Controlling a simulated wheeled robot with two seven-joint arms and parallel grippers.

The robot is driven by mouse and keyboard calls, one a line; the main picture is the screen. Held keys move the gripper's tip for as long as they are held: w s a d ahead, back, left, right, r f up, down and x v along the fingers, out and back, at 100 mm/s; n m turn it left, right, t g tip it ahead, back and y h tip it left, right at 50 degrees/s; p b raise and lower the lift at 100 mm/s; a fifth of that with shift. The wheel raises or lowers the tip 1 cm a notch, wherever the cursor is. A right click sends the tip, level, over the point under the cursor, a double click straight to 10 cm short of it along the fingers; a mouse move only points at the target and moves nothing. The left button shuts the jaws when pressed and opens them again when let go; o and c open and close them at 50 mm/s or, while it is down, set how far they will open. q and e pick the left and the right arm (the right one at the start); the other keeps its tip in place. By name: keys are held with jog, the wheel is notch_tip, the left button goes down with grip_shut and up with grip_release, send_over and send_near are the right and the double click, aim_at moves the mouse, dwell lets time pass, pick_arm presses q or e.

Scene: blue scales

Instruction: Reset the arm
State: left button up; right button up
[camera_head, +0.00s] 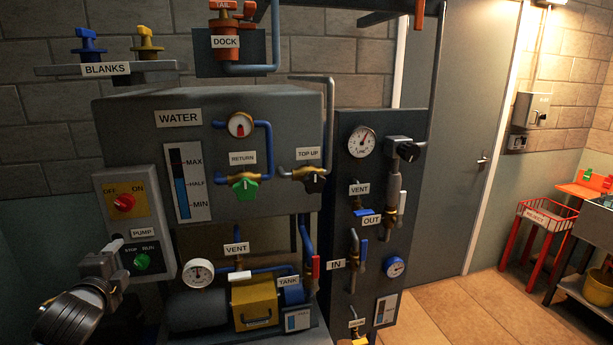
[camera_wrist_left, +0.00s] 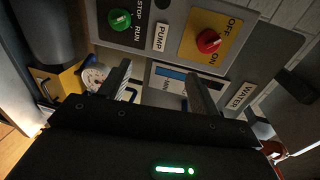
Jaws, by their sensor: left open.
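My left arm comes in at the lower left of the head view, with its left gripper (camera_head: 112,252) in front of the pump panel (camera_head: 148,190). In the left wrist view the two fingers of this gripper (camera_wrist_left: 157,72) stand apart with nothing between them. The panel carries a red OFF/ON knob (camera_head: 124,202) and a green STOP/RUN knob (camera_head: 142,261). Both knobs also show in the left wrist view, the red one (camera_wrist_left: 208,41) at the upper right and the green one (camera_wrist_left: 120,20) at the upper left. My right gripper is not in view.
A grey water tank (camera_head: 275,120) with a green RETURN valve (camera_head: 243,185) stands beside the panel. Below it are a gauge (camera_head: 199,273) and a yellow box (camera_head: 255,301). A red basket stand (camera_head: 543,220) is at the right. Open floor (camera_head: 470,312) lies before the door (camera_head: 455,130).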

pick_arm(q)
jog(key=s+d+f+n+g+h, duration=0.1)
jog(key=s+d+f+n+g, duration=0.1)
jog(key=s+d+f, duration=0.35)
jog(key=s+d+f+n+g+h, duration=0.1)
jog(key=s+d+f+n+g, duration=0.15)
jog(key=f, duration=0.65)
jog(key=s+d+f+n+g+h, duration=0.1)
jog(key=s+d+f+n+g, duration=0.15)
jog(key=s+f, duration=0.4)
jog(key=s+d+f+n+g+h, duration=0.1)
jog(key=s+d+f+n+g, duration=0.2)
jog(key=s+d+f, duration=0.45)
jog(key=s+d+f+n+g+h, duration=0.1)
jog(key=s+d+f+n+g, duration=0.2)
jog(key=s, duration=0.7)
notch_tip(320, 180, down, 26)
jog(key=s+f, duration=0.1)
jog(key=s+a+f+g+b, duration=0.1)
jog(key=s+a+f, duration=0.1)
jog(key=s+f, duration=1.4)
jog(key=shift+s+a+m, duration=0.2)
jog(key=shift+a+m, duration=0.05)
jog(key=shift+m, duration=0.15)
